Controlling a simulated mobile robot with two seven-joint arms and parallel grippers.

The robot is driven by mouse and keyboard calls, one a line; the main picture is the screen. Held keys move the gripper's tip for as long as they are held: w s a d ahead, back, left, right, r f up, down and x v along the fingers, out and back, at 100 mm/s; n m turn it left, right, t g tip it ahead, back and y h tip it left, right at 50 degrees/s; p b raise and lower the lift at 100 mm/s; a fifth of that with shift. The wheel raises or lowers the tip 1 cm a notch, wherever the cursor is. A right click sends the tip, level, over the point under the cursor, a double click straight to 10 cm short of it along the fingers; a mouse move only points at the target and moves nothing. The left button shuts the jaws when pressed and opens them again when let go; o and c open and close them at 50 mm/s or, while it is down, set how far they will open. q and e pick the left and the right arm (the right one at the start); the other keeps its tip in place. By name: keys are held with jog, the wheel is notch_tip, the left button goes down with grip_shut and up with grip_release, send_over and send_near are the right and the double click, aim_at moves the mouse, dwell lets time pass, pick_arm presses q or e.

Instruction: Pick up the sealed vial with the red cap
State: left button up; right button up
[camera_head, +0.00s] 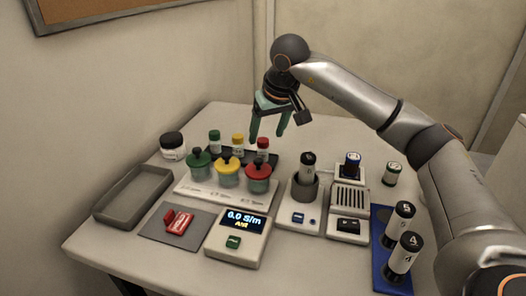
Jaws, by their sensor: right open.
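The small vial with the red cap (262,146) stands upright at the right end of a row of small vials, beside a yellow-capped vial (238,143) and a green-capped vial (214,141). Its lower part is partly hidden by the larger red-lidded jar (258,178) in front. My right gripper (268,135) is open and empty. It hangs pointing down near the red-capped vial, its fingers behind or above it; the exact gap is hard to tell. My left gripper is not in view.
Green-lidded (199,165) and yellow-lidded (229,171) jars stand in the front row. A grey tray (107,214) lies left, a meter (238,240) in front. Several devices and black-capped cylinders stand right, some on a blue rack (381,270). The table behind the gripper is clear.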

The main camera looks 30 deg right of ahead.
aim_at(265, 141)
jog(key=x, duration=0.5)
jog(key=shift+a+f+b, duration=0.15)
jog(key=shift+f+b, duration=0.15)
grip_shut()
